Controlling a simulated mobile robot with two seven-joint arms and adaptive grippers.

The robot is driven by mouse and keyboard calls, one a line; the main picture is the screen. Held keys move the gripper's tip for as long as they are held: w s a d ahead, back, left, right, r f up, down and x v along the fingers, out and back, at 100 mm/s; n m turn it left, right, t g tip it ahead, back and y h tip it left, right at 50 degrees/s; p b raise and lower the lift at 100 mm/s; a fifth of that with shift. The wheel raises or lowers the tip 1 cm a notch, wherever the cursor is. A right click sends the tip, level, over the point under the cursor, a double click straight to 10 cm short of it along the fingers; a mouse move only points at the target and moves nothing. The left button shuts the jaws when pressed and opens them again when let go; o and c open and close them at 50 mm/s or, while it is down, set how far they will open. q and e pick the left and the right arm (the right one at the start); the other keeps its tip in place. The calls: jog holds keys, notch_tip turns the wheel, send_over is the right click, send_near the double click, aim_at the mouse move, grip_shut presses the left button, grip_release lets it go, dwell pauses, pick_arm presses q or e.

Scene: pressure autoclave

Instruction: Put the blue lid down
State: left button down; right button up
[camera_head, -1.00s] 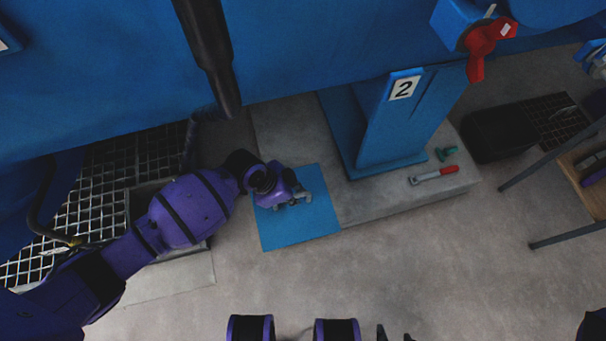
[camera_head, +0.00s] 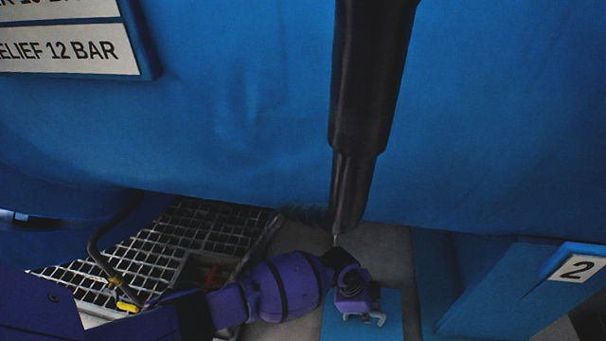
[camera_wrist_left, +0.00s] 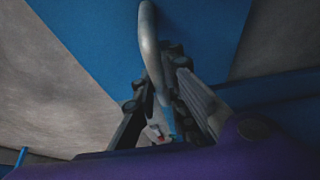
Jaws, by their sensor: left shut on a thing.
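The blue lid (camera_head: 392,302) is a flat square plate at the bottom of the head view, cut off by the frame edge. It lies flat over the pale floor; I cannot tell whether it touches it. My left gripper (camera_head: 366,316) is over the lid, shut on its grey bent handle. In the left wrist view the handle (camera_wrist_left: 148,40) rises between the gripper's fingers (camera_wrist_left: 168,85), with the lid (camera_wrist_left: 85,35) behind it. My right gripper is not in view.
Left of the lid is a metal floor grating (camera_head: 150,255) with an open recess (camera_head: 205,268) holding something red. A dark pipe (camera_head: 362,90) hangs from above. The blue tank (camera_head: 230,120) fills the upper view. A blue support marked 2 (camera_head: 510,290) stands right of the lid.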

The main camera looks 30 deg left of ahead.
pick_arm(q)
jog(key=shift+w+d+f+b, duration=0.1)
jog(key=shift+f+b, duration=0.1)
jog(key=shift+f, duration=0.25)
jog(key=shift+w+f+b, duration=0.1)
jog(key=shift+f+b, duration=0.05)
jog(key=shift+f, duration=0.3)
jog(key=shift+r, duration=0.1)
jog(key=c, duration=1.8)
grip_release()
jog(key=p+v, duration=0.5)
jog(key=v, duration=0.5)
jog(key=shift+r, duration=0.35)
jog(key=shift+s+a+r, duration=0.2)
jog(key=shift+a+r, duration=0.15)
jog(key=shift+r, duration=0.25)
jog(key=shift+f, duration=0.1)
